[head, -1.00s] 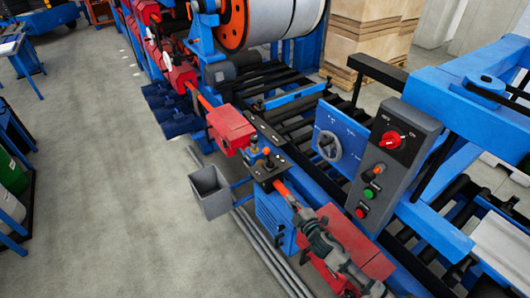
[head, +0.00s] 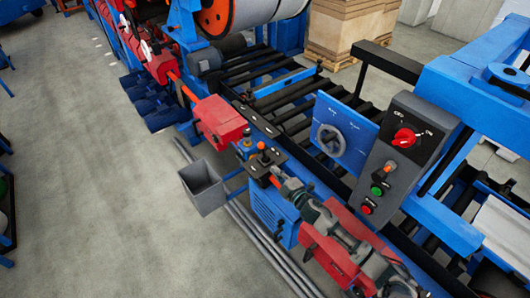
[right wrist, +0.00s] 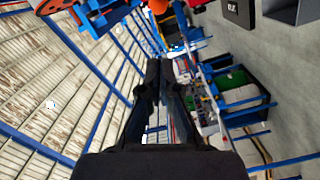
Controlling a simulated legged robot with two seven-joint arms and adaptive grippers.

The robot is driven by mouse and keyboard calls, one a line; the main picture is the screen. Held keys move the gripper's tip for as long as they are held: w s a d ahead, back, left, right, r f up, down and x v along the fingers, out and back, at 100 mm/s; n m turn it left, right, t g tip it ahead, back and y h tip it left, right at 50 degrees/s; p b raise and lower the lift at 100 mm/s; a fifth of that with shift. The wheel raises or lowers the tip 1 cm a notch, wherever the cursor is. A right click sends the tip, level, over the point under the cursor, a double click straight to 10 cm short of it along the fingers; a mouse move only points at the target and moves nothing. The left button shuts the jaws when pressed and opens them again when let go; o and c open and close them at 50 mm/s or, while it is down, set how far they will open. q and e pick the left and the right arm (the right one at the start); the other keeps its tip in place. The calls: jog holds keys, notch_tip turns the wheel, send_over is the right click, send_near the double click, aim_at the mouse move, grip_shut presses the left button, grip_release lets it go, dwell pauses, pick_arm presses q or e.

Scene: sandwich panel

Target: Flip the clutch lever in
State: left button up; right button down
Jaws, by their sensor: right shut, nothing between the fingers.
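Two short levers stand on a dark plate on the machine, in the middle of the head view: one with an orange knob (head: 262,146) and one with a blue body (head: 247,141). No label shows which is the clutch lever. My right arm comes in from the bottom right. My right gripper (head: 287,184) is shut and empty, with its tip close to the near end of that plate; I cannot tell whether it touches. The right wrist view shows its dark fingers (right wrist: 155,75) together, with no lever between them. My left gripper is not in view.
A grey control box with a red switch (head: 404,138) and a blue panel with a handwheel (head: 330,139) stand right of the levers. A grey bin (head: 202,187) hangs at the left. Red guards (head: 218,120) lie along the machine.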

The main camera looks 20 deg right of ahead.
send_near(259, 147)
jog(key=w+a+r, duration=0.1)
jog(key=w+a, duration=0.2)
jog(key=a, duration=0.1)
jog(key=w+d, duration=0.1)
jog(key=w+d+f, duration=0.1)
jog(key=w, duration=0.1)
jog(key=shift+d+f, duration=0.1)
jog(key=shift+d, duration=0.1)
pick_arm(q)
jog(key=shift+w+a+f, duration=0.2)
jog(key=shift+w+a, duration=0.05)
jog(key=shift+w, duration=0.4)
